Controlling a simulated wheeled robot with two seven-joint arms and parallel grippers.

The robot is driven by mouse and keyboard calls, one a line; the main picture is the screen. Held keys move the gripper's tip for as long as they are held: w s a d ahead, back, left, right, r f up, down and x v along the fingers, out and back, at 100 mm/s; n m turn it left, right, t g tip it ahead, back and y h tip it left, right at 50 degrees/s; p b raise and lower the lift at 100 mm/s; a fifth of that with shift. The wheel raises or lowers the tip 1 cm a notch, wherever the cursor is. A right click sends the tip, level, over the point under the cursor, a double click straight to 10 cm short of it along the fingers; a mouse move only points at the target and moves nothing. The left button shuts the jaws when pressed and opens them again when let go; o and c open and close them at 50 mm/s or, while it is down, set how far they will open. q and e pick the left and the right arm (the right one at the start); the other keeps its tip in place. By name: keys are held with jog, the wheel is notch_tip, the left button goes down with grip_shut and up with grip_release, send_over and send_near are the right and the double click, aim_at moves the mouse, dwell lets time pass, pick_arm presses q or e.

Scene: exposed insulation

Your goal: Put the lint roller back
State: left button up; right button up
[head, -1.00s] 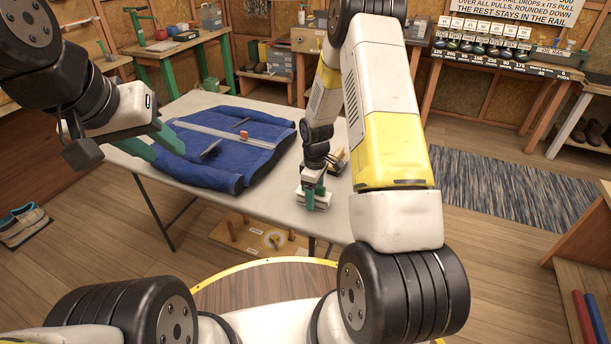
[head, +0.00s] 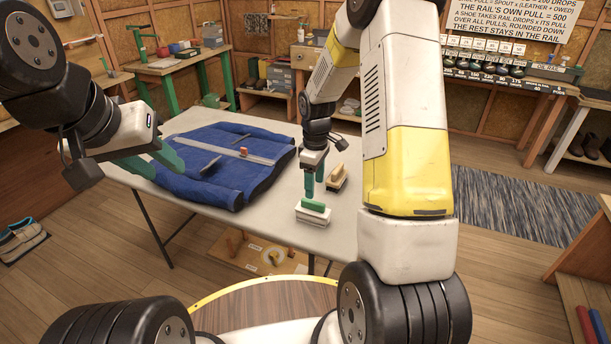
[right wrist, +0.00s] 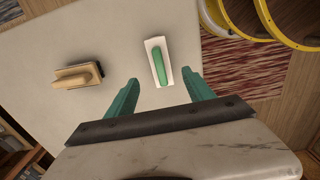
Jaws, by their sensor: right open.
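A white block with a green handle (head: 312,213), perhaps the lint roller, rests flat on the table (head: 266,215) near its front edge. It also shows in the right wrist view (right wrist: 158,62), just beyond and between the fingertips. My right gripper (head: 314,180) is open and empty above it, fingers pointing down; it also shows in the right wrist view (right wrist: 161,84). My left gripper (head: 166,166) is open and empty, over the left side of the table beside the blue jacket (head: 215,185).
A wooden brush (head: 337,177) lies behind the white block; it also shows in the right wrist view (right wrist: 77,75). A low wooden board with pegs (head: 262,255) is under the table. A bare strip lies along the table's front.

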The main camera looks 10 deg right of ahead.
jog(key=s+r+m+t, duration=0.1)
jog(key=s+r+m, duration=0.1)
jog(key=s+r, duration=0.45)
jog(key=s+a+r+m+t+y, duration=0.1)
jog(key=s+r+m+t, duration=0.15)
jog(key=r, duration=0.65)
jog(key=s+r+m+t, duration=0.1)
jog(key=s+r+m, duration=0.2)
jog(key=s+r, duration=0.35)
jog(key=s+a+r+m+t+y, duration=0.1)
jog(key=s+r+m, duration=0.2)
jog(key=s+r, duration=0.2)
jog(key=s, duration=0.3)
jog(key=shift+s+a+t, duration=0.25)
jog(key=shift+s+t, duration=0.05)
jog(key=shift+t, duration=0.05)
